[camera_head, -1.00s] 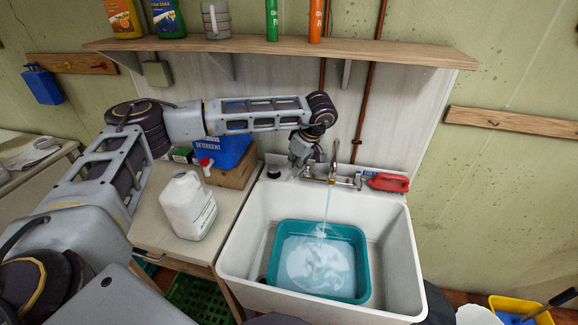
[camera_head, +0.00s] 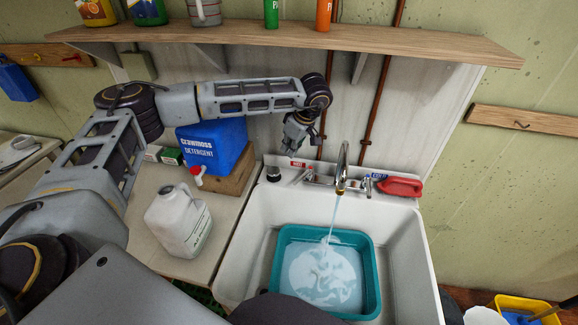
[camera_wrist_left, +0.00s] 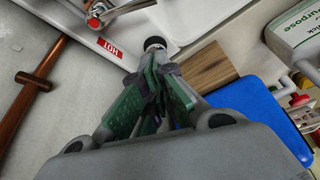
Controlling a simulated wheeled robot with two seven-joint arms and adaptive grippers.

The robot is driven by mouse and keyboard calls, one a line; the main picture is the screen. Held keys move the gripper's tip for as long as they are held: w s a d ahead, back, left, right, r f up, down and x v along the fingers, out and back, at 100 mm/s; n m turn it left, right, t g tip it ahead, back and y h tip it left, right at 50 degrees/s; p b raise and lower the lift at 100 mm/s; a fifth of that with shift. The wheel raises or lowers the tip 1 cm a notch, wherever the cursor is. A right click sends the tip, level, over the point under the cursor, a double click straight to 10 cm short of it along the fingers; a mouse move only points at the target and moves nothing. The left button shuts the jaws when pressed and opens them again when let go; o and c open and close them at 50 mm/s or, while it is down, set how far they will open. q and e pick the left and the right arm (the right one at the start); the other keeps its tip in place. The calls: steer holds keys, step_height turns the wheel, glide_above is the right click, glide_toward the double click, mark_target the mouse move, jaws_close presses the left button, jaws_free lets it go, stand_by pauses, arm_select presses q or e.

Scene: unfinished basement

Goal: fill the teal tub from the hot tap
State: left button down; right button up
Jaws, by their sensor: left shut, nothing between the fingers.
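The teal tub (camera_head: 281,265) sits in the white sink basin. Water (camera_head: 333,222) runs from the spout (camera_head: 342,170) into it, and pale, rippled water covers its floor. The red HOT label (camera_head: 298,164) is left of the spout, with the hot tap handle (camera_head: 310,178) just below it. My left gripper (camera_head: 291,150) is above and behind the hot handle, apart from it, shut and empty. In the left wrist view, the shut green fingers (camera_wrist_left: 150,112) point toward a dark round knob, with the HOT label (camera_wrist_left: 108,47) beside them. My right gripper is not in view.
A red object (camera_head: 400,187) lies on the sink's right ledge by the blue COLD label. A white jug (camera_head: 180,221) and a blue detergent container (camera_head: 215,146) on a wooden block stand on the left counter. A wooden shelf (camera_head: 330,38) overhangs the arm.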

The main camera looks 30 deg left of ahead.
mark_target(303, 176)
arm_select(q)
step_height(303, 176, down, 10)
steer(key=p, duration=0.3)
steer(key=shift+d, duration=0.25)
stand_by(1.0)
steer(key=shift+d, duration=0.1)
stand_by(0.3)
